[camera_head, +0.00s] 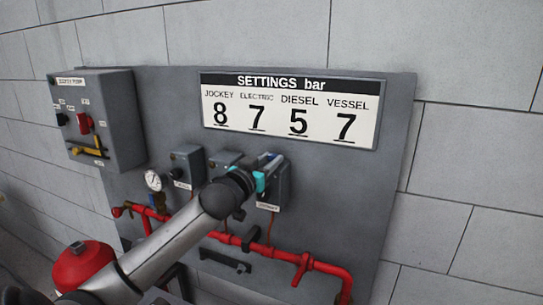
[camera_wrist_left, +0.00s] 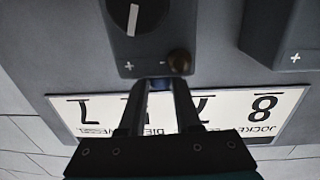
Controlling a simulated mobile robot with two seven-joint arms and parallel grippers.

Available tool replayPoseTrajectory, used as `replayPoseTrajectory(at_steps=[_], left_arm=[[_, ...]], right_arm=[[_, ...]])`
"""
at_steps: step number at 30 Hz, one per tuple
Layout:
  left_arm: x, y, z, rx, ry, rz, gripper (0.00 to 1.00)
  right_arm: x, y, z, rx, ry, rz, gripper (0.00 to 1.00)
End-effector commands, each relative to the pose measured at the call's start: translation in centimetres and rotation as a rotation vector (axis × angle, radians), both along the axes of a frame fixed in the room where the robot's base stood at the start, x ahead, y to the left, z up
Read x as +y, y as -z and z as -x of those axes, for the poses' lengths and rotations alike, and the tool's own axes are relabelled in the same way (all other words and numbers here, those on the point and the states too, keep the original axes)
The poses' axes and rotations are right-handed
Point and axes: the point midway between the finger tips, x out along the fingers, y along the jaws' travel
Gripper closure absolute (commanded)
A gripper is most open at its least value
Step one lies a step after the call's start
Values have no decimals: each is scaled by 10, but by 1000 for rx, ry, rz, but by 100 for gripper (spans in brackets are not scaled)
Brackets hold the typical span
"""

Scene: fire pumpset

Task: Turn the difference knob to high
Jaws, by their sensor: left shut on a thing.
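My left gripper (camera_head: 264,178) is at the top of the rightmost small grey switch box (camera_head: 281,188) on the panel. The left wrist view shows this box upside down, with a round black dial (camera_wrist_left: 135,14) with a white pointer, plus and minus marks, and a brown round part (camera_wrist_left: 179,62). There my left gripper (camera_wrist_left: 160,84) has its fingers close together at the box's top edge, shut on a small dark knob mostly hidden between them. Any high or low marking on this knob cannot be read. My right gripper is not in view.
The settings sign (camera_head: 291,110) is above the box. A gauge (camera_head: 153,180), other switch boxes (camera_head: 186,167) and a control box (camera_head: 98,122) are to the left. Red pipes (camera_head: 262,249) run below; a red tank (camera_head: 84,266) is at lower left.

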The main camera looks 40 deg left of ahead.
Motion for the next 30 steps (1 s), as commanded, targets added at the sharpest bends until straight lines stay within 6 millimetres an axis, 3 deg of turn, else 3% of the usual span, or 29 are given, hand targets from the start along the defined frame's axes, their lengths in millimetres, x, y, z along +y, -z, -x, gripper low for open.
replayPoseTrajectory(at_steps=[9, 30], left_arm=[[6, 0, 0, 7, 207, -7, 100], [9, -1, -1, 0, 483, -2, 100]], right_arm=[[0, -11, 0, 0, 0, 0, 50], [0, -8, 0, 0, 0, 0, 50]])
